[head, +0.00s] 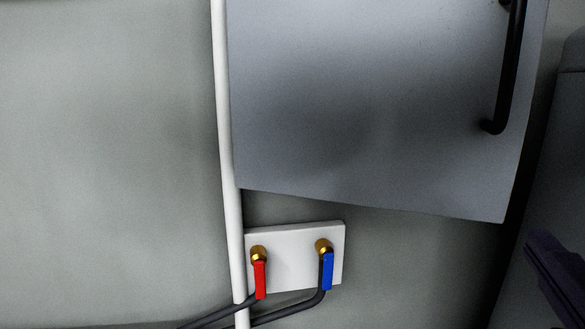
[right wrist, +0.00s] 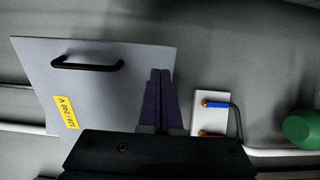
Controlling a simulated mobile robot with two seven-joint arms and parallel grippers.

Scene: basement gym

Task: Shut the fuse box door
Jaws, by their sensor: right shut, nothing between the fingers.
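The fuse box door (head: 370,110) is a flat grey panel with a black bar handle (head: 507,75) near its right edge. Its lower edge slants down to the right, unlike the wall plate below, so it appears swung out from the wall, partly open. The right wrist view shows the door (right wrist: 110,85), its handle (right wrist: 88,65) and a yellow voltage label (right wrist: 67,112). My right gripper (head: 540,245) is low at the right, apart from the handle. Its purple fingers (right wrist: 160,72) are together and empty, overlapping the door's edge in the wrist view; contact cannot be told. My left gripper is out of view.
A white plate (head: 292,270) below the door carries a red valve lever (head: 260,279) and a blue one (head: 327,271), with dark hoses. A white vertical pipe (head: 226,130) runs along the door's left side. A green rounded object (right wrist: 302,129) shows in the wrist view.

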